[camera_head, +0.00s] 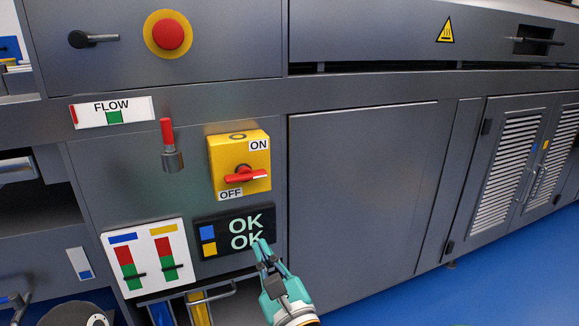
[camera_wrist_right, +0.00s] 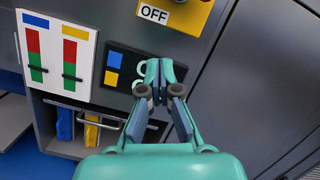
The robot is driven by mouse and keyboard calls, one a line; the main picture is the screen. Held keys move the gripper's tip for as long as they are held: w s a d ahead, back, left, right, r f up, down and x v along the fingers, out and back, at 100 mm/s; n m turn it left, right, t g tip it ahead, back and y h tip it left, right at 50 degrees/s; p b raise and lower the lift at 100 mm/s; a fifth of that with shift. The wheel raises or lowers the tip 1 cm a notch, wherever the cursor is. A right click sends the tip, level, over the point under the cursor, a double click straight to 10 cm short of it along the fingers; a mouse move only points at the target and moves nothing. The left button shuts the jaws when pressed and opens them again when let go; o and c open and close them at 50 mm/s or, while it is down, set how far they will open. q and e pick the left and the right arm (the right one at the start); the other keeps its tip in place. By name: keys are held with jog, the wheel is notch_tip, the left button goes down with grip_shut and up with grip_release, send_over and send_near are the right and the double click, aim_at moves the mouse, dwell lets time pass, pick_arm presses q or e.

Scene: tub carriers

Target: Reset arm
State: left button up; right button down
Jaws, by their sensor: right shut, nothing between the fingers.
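My right gripper (camera_head: 262,247) is shut and empty. In the head view its fingertips are at the lower right of the black OK display (camera_head: 207,249), which shows two green OK lines and blue and yellow squares. In the right wrist view the shut fingers (camera_wrist_right: 159,72) cover part of that display (camera_wrist_right: 118,88); I cannot tell whether they touch it. Only a small part of what may be my left arm shows at the lower left of the head view, and the left gripper cannot be made out.
Above the display is a yellow ON/OFF switch box (camera_head: 227,150) with a red handle. A red-tipped lever (camera_head: 167,135), a FLOW sign (camera_head: 112,112), a gauge panel (camera_head: 147,258) and a red emergency button (camera_head: 169,34) are on the grey machine front. Blue floor (camera_head: 480,285) is clear at right.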

jog(key=w+d+f+m+g+h+p, duration=0.1)
jog(key=w+d+f+g+h+p, duration=0.15)
jog(key=d+f, duration=0.7)
jog(key=w+d+f+g+h+p, duration=0.15)
jog(key=d+f+h, duration=0.25)
jog(key=d+f, duration=0.55)
jog(key=s+d+f+n+g, duration=0.2)
jog(key=s+f+n+g, duration=0.3)
jog(key=f, duration=0.8)
jog(key=s+f+n+g+p, duration=0.1)
jog(key=s+f+n+g, duration=0.3)
jog(key=s, duration=0.4)
jog(key=s+f+n+g, duration=0.1)
jog(key=s+f+n, duration=0.4)
jog(key=s, duration=0.2)
jog(key=s+a+n+g, duration=0.25)
jog(key=s+n, duration=0.35)
jog(key=n, duration=0.4)
notch_tip(320, 180, up, 38)
jog(key=n+p, duration=0.1)
jog(key=p, duration=3.7)
jog(key=shift+d+g+y, duration=0.2)
jog(key=shift+g+y, duration=0.25)
jog(key=shift+s, duration=0.1)
